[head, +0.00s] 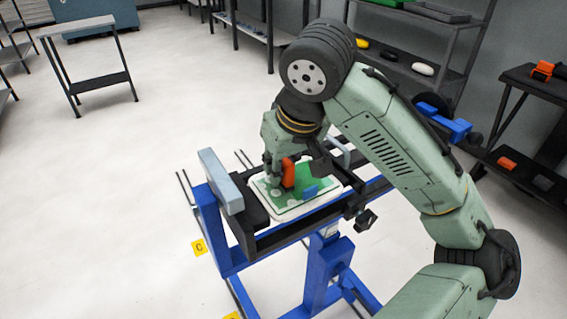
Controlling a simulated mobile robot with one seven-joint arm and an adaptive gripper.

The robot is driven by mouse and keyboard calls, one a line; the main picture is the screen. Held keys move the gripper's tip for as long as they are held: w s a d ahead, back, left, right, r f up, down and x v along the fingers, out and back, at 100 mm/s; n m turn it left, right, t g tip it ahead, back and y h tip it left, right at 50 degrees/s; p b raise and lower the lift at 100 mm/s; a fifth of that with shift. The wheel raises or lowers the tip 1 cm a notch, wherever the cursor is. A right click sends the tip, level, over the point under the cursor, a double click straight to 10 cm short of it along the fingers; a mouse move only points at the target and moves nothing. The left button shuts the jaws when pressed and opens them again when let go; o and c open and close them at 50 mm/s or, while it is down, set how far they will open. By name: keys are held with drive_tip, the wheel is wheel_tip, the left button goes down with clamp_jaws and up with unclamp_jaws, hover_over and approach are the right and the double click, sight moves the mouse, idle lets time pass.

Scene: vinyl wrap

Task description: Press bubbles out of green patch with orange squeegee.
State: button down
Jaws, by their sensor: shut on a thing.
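The green patch (306,178) lies on a pale, round-cornered panel (296,211) held in the blue and black stand. A few pale round spots show on the patch near its left and front edges. My gripper (287,168) points down over the left part of the patch. It is shut on the orange squeegee (288,174), which stands roughly upright. Its lower edge is at or just above the patch; I cannot tell whether it touches. A small blue block (310,192) is on the patch to the right of the squeegee. My gripper and arm hide the patch's far side.
A grey-blue bar (220,180) rises at the stand's left side, close to the panel. A black clamp knob (366,219) sticks out at the right front. Shelves with loose items (421,68) stand behind.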

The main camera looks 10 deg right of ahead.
drive_tip(key=shift+s+a, duration=0.2)
drive_tip(key=shift+a, duration=0.25)
drive_tip(key=shift+s+a, duration=0.2)
drive_tip(key=shift+a, duration=0.25)
drive_tip(key=shift+p, duration=0.35)
drive_tip(key=shift+s+a, duration=0.15)
drive_tip(key=shift+a, duration=0.2)
wheel_tip(320, 180, up, 5)
drive_tip(key=p, duration=0.5)
drive_tip(key=shift+r+p, duration=0.15)
drive_tip(key=shift+p, duration=0.15)
drive_tip(key=shift+r, duration=0.85)
